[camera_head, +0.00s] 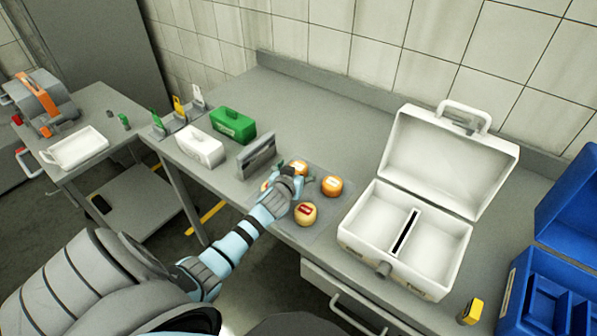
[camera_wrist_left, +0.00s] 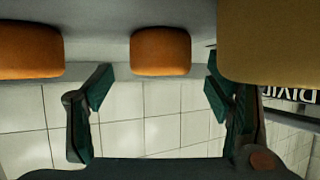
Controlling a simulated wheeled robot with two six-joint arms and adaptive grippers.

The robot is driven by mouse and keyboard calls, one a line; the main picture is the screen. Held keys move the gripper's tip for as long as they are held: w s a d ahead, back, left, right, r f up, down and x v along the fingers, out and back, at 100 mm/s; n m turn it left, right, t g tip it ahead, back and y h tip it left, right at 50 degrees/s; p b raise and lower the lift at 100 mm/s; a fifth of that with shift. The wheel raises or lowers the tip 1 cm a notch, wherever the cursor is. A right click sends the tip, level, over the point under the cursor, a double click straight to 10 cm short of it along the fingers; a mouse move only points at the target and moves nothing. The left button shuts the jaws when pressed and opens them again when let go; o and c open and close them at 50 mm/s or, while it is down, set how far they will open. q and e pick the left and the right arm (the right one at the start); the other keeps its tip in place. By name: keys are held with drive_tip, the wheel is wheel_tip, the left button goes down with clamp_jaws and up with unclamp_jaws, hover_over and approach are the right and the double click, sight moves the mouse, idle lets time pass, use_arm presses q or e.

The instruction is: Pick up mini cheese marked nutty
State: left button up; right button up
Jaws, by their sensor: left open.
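Several mini cheeses sit on a grey mat (camera_head: 322,171) on the bench. The front cheese (camera_head: 305,214) is pale yellow with a red label. An orange cheese (camera_head: 332,187) with a pale label is at the right, and another (camera_head: 299,167) is behind my gripper. One at the left (camera_head: 265,187) is mostly hidden by my arm. I cannot read any label. My left gripper (camera_head: 301,180) is open among the cheeses. In the left wrist view the open fingers (camera_wrist_left: 158,82) point toward an orange cheese (camera_wrist_left: 160,51), with nothing between them. A closer tan cheese (camera_wrist_left: 272,42) is beside the right finger.
An open white case (camera_head: 357,220) with a divider stands right of the mat. A grey sign (camera_head: 257,156) stands just left of the cheeses. Green (camera_head: 233,124) and white (camera_head: 200,147) boxes are farther left. A yellow block (camera_head: 471,311) and blue case (camera_head: 535,262) are at right.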

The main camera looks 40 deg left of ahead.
sight(297, 169)
use_arm(q)
drive_tip(key=x, duration=0.3)
drive_tip(key=shift+b, duration=0.35)
drive_tip(key=shift+r, duration=0.1)
drive_tip(key=shift+c, duration=0.5)
drive_tip(key=c, duration=1.2)
